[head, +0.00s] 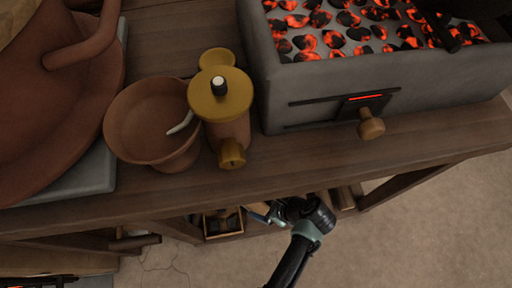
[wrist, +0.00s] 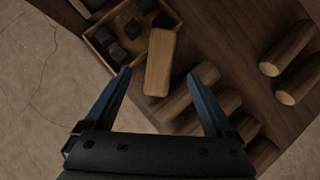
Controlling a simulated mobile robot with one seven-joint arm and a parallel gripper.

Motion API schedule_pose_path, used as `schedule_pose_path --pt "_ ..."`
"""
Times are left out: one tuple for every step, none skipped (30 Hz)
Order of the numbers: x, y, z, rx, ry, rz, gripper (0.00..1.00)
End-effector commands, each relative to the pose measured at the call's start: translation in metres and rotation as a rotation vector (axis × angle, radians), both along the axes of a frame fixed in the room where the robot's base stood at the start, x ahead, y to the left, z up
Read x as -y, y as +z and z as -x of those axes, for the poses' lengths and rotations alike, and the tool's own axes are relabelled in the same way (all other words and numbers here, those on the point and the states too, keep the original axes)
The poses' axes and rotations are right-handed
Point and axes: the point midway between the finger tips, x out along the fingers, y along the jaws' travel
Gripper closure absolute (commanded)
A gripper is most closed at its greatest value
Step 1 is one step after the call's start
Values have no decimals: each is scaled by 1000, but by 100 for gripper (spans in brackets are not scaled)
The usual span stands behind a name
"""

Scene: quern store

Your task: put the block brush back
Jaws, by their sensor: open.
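A light wooden block (wrist: 160,62), which looks like the block brush, lies beside the small crate of dark lumps, one end at the crate's edge. No bristles show, and I cannot tell what its far end rests on. My gripper (wrist: 163,74) is open, with its two blue fingers on either side of the block's near part. No contact with the block is visible. In the head view my gripper (head: 262,214) reaches under the bench, partly hidden by my own wrist.
The small wooden crate (wrist: 98,38) holds several dark lumps. Several logs (wrist: 286,50) lie on the lower shelf to the right. Above, the bench top (head: 300,158) carries a brown bowl (head: 150,150), a yellow-lidded grinder (head: 222,100) and a brazier (head: 290,85) of glowing coals.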

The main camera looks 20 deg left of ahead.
Motion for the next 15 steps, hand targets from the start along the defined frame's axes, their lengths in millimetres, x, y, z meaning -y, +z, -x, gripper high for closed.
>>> schedule_pose_path --pt "6 15 1 0 -4 0 11" --pt "9 20 2 1 -3 0 11" --pt "12 25 2 1 -2 0 11" --pt "15 28 3 1 -3 0 11" --pt "17 31 3 0 -2 0 11" --pt "20 35 4 -1 -2 0 11" --pt "22 37 4 0 -2 0 11" --pt "23 39 4 0 -1 0 11" --pt "25 41 5 1 -1 0 11" --pt "26 42 5 0 0 0 11" --pt "27 43 5 0 0 0 11" --pt "27 44 6 0 0 0 11" --pt "28 44 6 -1 1 0 11" --pt "28 44 6 -1 1 0 11" --pt "28 44 6 -1 1 0 11"
